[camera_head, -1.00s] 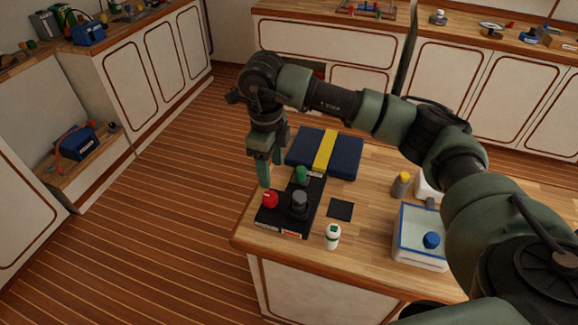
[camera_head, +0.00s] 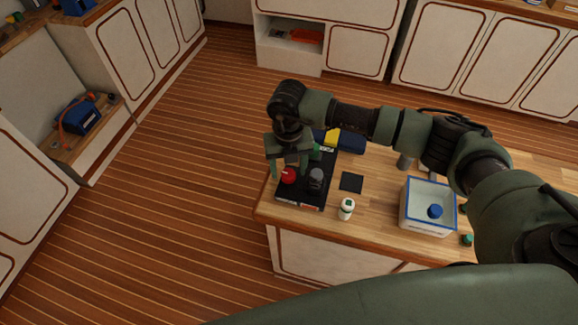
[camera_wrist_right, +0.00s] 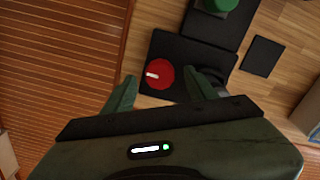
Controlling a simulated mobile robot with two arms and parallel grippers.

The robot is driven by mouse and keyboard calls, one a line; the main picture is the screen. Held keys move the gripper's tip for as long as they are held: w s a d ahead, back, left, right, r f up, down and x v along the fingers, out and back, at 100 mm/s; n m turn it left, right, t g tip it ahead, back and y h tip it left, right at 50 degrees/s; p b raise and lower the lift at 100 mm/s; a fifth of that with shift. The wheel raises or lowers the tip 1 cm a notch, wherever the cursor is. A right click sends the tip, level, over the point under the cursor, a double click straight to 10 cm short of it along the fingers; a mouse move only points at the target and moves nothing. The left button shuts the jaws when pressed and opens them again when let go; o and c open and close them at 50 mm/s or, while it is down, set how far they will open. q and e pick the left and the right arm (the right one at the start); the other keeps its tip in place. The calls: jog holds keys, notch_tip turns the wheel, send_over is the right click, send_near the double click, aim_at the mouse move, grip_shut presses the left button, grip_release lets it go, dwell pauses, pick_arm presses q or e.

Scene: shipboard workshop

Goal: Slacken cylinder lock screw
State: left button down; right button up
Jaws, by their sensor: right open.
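A black fixture block (camera_head: 293,198) sits near the left edge of the wooden counter. On it stand a round red knob (camera_head: 289,176) and a dark grey knob (camera_head: 316,180). In the right wrist view the red knob (camera_wrist_right: 161,74) bears a white mark pointing left. No part is clearly readable as a lock screw. My right gripper (camera_head: 288,169) points down over the red knob, fingers apart. In the right wrist view its fingertips (camera_wrist_right: 163,80) lie either side of the knob; contact cannot be told. My left gripper is not in view.
A blue-rimmed white bin (camera_head: 405,213) holds a blue-topped item. A green knob (camera_wrist_right: 216,4) stands behind the red one. Open floor lies left.

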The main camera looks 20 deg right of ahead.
jog(key=shift+f, duration=0.65)
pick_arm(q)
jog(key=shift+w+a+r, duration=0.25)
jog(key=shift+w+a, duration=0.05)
pick_arm(e)
grip_shut()
jog(key=shift+f+n+b, duration=0.15)
jog(key=shift+n+b, duration=0.35)
jog(key=shift+b, duration=0.25)
jog(key=n+b, duration=1.3)
jog(key=b, duration=0.3)
jog(key=shift+w, duration=0.1)
jog(key=n+b, duration=0.3)
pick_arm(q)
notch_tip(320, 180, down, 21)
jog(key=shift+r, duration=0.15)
pick_arm(e)
jog(key=shift+r+n, duration=0.25)
jog(key=shift+n, duration=0.05)
